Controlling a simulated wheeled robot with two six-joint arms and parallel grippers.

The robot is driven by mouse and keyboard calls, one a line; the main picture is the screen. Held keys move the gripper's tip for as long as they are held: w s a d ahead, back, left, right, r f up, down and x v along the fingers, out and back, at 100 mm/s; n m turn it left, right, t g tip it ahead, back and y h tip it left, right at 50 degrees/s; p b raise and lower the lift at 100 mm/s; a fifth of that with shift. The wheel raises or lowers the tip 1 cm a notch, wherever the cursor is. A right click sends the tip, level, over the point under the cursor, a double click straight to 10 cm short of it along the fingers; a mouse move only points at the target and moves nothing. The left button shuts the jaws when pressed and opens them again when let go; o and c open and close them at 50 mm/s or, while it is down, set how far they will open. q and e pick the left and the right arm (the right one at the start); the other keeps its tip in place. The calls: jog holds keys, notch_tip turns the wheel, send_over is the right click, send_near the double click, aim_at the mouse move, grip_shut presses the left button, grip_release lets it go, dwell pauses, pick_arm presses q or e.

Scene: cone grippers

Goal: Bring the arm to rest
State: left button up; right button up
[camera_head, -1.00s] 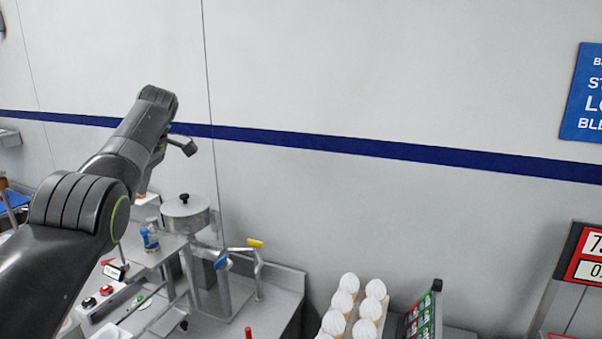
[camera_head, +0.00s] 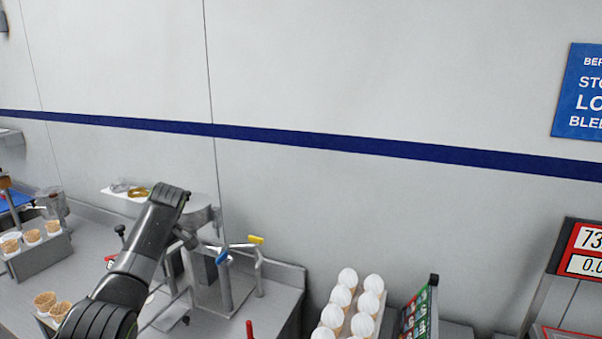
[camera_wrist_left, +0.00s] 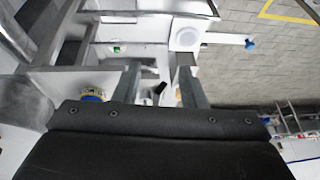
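My left arm (camera_head: 140,255) comes in from the lower left in the head view and stands in front of the dispensing machine. Its gripper is mostly hidden there behind the arm. In the left wrist view, two grey fingers of my left gripper (camera_wrist_left: 158,88) stand apart with nothing held between them. My right arm and gripper do not show.
A machine with yellow and blue levers (camera_head: 240,262) stands close beside the arm. Cone holders (camera_head: 36,240) are at left, and white-topped cones (camera_head: 347,300) stand at right. A menu stand (camera_head: 420,308) and price display (camera_head: 583,250) are farther right.

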pick_arm(q)
jog(key=s+d+f+m+t+h, duration=0.15)
jog(key=s+f+m, duration=0.55)
jog(key=s+f, duration=1.4)
jog(key=s+d+m+t+h, duration=0.1)
jog(key=s+d+m, duration=0.15)
jog(key=s, duration=1.15)
jog(key=s+d+m+h, duration=0.1)
jog(key=s+d+m, duration=0.15)
jog(key=s, duration=1.05)
notch_tip(320, 180, down, 27)
jog(key=a+g+b, duration=0.1)
jog(key=a+b, duration=0.1)
jog(key=b, duration=0.2)
jog(key=s+f+b, duration=0.2)
jog(key=s+f, duration=0.5)
jog(key=f, duration=0.4)
jog(key=s+d+f+g+b, duration=0.1)
jog(key=s+f+b, duration=0.1)
jog(key=s+f, duration=0.6)
notch_tip(320, 180, down, 3)
jog(key=shift+f+m+b, duration=0.1)
jog(key=shift+m+b, duration=0.2)
jog(key=shift+b, duration=0.1)
jog(key=shift+w, duration=0.1)
